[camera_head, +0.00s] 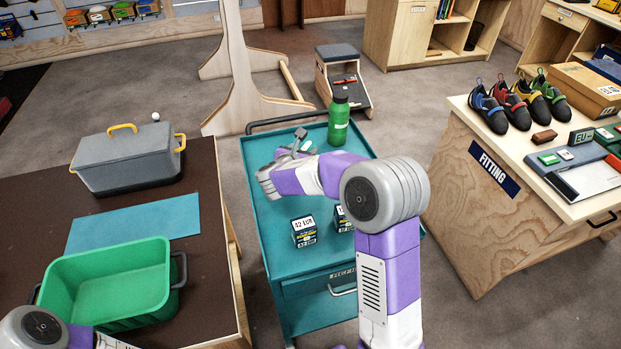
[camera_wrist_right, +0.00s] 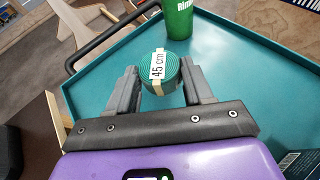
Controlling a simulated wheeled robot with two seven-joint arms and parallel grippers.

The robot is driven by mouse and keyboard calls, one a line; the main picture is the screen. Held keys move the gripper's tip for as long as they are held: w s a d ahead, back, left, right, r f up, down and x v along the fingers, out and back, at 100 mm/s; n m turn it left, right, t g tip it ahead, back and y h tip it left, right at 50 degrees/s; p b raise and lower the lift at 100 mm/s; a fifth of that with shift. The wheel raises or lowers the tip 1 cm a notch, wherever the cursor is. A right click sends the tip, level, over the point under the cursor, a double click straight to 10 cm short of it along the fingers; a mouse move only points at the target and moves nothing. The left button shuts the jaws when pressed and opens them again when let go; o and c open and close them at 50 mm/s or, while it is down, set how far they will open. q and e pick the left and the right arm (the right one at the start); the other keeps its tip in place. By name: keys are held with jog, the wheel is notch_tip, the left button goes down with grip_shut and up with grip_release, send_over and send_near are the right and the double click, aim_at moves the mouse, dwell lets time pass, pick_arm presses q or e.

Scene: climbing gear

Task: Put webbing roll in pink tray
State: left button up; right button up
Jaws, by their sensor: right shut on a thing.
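The webbing roll (camera_wrist_right: 172,76) is a dark green coil with a pale band reading "45 cm". In the right wrist view it sits between the two grey fingers of my right gripper (camera_wrist_right: 162,88), which is shut on it. In the head view my right gripper (camera_head: 297,142) is over the far left part of the teal cart; the roll is hard to make out there. No pink tray shows in either view. My left arm shows only at the bottom left corner of the head view; its gripper is out of frame.
The teal cart (camera_head: 262,212) also holds a green bottle (camera_head: 339,120) and two small labelled boxes (camera_head: 304,231). The brown table at left holds a green tub (camera_head: 108,285), a blue mat (camera_head: 135,221) and a grey lidded box (camera_head: 127,163). A fitting counter (camera_head: 470,190) with shoes stands right.

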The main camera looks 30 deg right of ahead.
jog(key=shift+w+a, duration=0.1)
jog(key=shift+w, duration=0.2)
jog(key=a+f, duration=0.1)
jog(key=f+b, duration=0.1)
jog(key=f, duration=0.1)
jog(key=a+f, duration=0.1)
jog(key=shift+a+f, duration=0.3)
jog(key=shift+f, duration=0.05)
jog(key=shift+f+b, duration=1.05)
jog(key=shift+f, duration=1.5)
jog(key=shift+f, duration=0.1)
jog(key=o, duration=0.6)
jog(key=shift+f, duration=0.1)
jog(key=o, duration=0.4)
